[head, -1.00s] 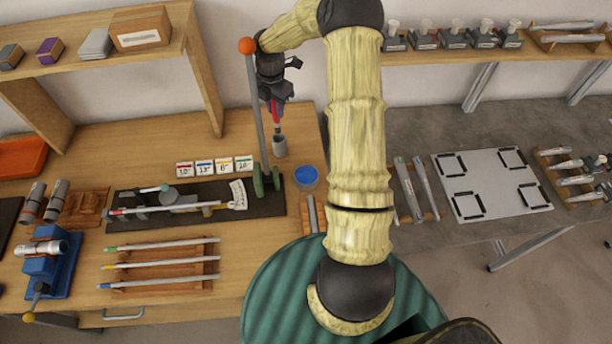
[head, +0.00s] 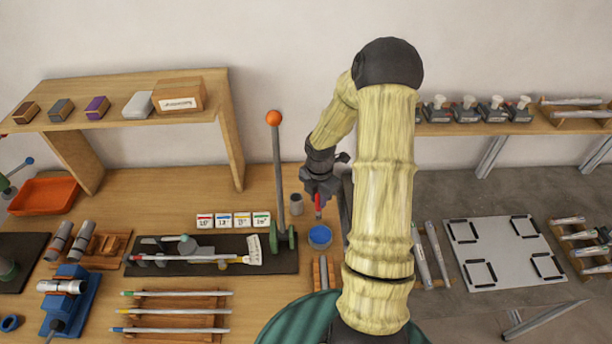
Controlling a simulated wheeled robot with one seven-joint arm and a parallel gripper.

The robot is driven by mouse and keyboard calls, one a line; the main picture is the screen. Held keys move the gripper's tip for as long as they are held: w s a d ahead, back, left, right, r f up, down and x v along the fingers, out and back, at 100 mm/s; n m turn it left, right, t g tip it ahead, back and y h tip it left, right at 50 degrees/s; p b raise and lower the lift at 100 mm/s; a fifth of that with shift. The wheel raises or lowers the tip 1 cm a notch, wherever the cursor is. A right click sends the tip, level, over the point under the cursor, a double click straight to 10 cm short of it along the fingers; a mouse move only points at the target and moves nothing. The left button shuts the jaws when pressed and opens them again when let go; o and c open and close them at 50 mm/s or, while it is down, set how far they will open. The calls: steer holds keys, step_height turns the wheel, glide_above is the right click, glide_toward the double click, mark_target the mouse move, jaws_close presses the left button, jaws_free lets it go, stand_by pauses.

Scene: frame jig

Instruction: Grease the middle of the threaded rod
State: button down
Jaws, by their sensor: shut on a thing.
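My gripper (head: 318,192) is shut on a red-handled tool (head: 318,206), probably a brush; its lower end is small and hard to make out. The tool points down above or just behind a round tub with a blue top (head: 320,236). I cannot tell whether it touches the tub. A grey cup (head: 297,204) stands just left of the gripper. A rod (head: 190,258) lies across the black fixture at left, beside a white fan-shaped scale (head: 254,250). Several rods (head: 178,311) with coloured ends lie on a wooden rack in front. Threads are too small to see on any rod.
A lever with an orange knob (head: 274,118) stands upright left of my gripper. Several small labelled boxes (head: 233,220) sit behind the fixture. A blue clamp (head: 70,300) and an orange tray (head: 45,197) are at left. A wooden shelf (head: 130,112) spans the back left.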

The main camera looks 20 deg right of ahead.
steer(key=shift+s+r, duration=0.1)
steer(key=shift+s, duration=1.05)
step_height(320, 180, down, 6)
steer(key=b, duration=0.6)
steer(key=shift+f+b, duration=0.4)
steer(key=shift+f, duration=0.1)
stand_by(0.5)
steer(key=shift+s+f, duration=0.1)
stand_by(1.7)
